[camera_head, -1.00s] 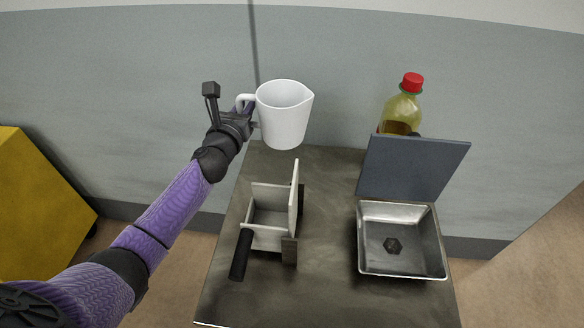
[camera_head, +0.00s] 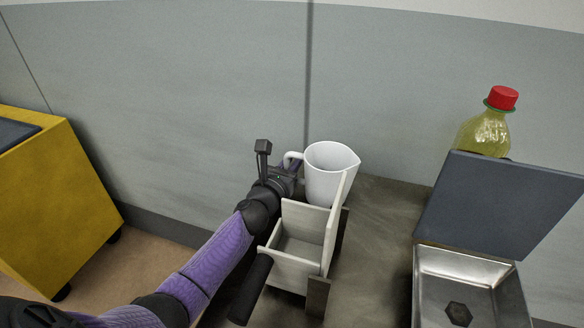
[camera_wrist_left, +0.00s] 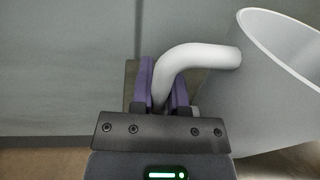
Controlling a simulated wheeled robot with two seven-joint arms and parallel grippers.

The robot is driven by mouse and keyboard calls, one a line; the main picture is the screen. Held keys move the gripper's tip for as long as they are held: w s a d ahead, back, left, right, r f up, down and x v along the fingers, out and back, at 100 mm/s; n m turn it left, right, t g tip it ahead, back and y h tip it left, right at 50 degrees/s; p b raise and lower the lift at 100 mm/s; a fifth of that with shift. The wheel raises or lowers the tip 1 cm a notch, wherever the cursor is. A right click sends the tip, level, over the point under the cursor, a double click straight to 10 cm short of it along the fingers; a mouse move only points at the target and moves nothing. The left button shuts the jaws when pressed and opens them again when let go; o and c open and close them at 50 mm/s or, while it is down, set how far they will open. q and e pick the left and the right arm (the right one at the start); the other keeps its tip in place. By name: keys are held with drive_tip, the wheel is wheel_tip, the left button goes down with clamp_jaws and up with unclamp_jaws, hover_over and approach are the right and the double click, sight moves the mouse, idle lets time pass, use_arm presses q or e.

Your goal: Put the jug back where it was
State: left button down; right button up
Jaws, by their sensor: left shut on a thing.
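The white jug (camera_head: 328,172) is upright at the back left of the dark table, behind the pale divider box (camera_head: 298,244). Its lower part is hidden by the box, so I cannot tell whether it touches the table. My left gripper (camera_head: 294,170) is shut on the jug's handle, at the jug's left side. In the left wrist view the purple fingers (camera_wrist_left: 165,88) close on the handle, and the jug (camera_wrist_left: 268,85) fills the right side. My right gripper is not in view.
The pale box has a tall panel on its right side and a black handle at its front left. A metal tray (camera_head: 428,292), a dark upright panel (camera_head: 498,210) and a red-capped bottle (camera_head: 486,132) stand to the right. A yellow cabinet (camera_head: 62,205) is at the left.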

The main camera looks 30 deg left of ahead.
use_arm(q)
drive_tip(key=shift+f, duration=0.2)
drive_tip(key=c, duration=0.6)
unclamp_jaws()
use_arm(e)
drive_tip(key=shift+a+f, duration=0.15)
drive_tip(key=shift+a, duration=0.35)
use_arm(q)
drive_tip(key=shift+r, duration=0.3)
drive_tip(key=s+p, duration=0.1)
drive_tip(key=s, duration=0.2)
drive_tip(key=s+d+p, duration=0.1)
drive_tip(key=s, duration=0.3)
drive_tip(key=s+p, duration=0.1)
drive_tip(key=s, duration=0.3)
drive_tip(key=shift+s+d+p, duration=0.15)
drive_tip(key=shift+d+p, duration=0.15)
drive_tip(key=shift+d, duration=0.05)
drive_tip(key=shift+s, duration=0.25)
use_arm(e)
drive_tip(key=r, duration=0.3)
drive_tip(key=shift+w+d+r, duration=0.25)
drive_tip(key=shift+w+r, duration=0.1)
